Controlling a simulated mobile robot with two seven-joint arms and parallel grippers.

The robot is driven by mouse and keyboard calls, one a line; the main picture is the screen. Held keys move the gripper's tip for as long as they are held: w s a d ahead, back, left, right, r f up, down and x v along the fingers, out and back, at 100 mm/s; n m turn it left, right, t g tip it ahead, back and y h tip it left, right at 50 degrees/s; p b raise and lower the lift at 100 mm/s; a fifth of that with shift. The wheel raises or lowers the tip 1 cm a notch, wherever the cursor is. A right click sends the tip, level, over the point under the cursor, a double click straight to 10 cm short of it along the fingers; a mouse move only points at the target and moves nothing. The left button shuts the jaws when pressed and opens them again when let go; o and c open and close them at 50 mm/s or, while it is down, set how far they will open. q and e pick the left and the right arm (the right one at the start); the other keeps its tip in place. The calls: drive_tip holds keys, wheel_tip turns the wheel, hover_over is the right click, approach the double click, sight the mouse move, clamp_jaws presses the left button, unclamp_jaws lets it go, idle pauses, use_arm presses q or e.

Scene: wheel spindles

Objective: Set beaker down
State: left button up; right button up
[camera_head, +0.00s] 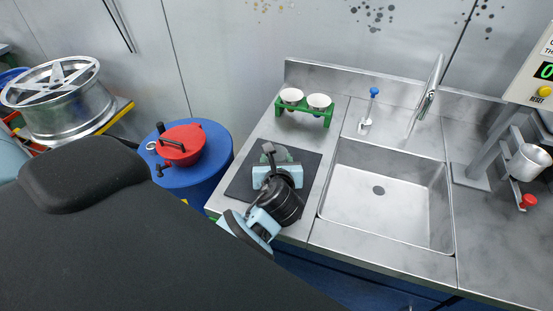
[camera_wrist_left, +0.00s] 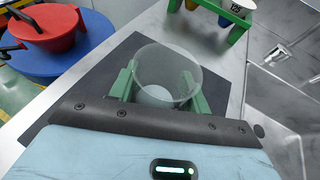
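The clear beaker (camera_wrist_left: 168,62) stands about upright between the green fingers of my left gripper (camera_wrist_left: 160,92) in the left wrist view. The fingers press close on both its sides, so the gripper looks shut on it. The dark square mat (camera_wrist_left: 82,82) lies beneath; I cannot tell whether the beaker's base touches it. In the head view my left gripper (camera_head: 281,155) is over the mat (camera_head: 242,181), and the arm hides most of the beaker. My right gripper is not in view.
A green rack (camera_head: 304,108) with white-topped cups stands behind the mat. The sink (camera_head: 385,205) is to the right, with a blue-topped tool (camera_head: 368,110) behind it. A blue drum (camera_head: 205,170) with a red pot (camera_head: 181,145) stands left. The mat's left part is bare.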

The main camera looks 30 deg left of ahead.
use_arm(q)
drive_tip(key=o, duration=0.4)
drive_tip(key=shift+c, duration=0.2)
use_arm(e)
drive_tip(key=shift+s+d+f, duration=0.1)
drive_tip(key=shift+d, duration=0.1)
use_arm(q)
drive_tip(key=shift+r, duration=0.1)
drive_tip(key=shift+r, duration=0.1)
drive_tip(key=p+v, duration=0.1)
drive_tip(key=v, duration=1.1)
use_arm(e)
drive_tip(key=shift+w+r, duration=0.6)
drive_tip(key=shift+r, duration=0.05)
use_arm(q)
drive_tip(key=shift+d, duration=0.1)
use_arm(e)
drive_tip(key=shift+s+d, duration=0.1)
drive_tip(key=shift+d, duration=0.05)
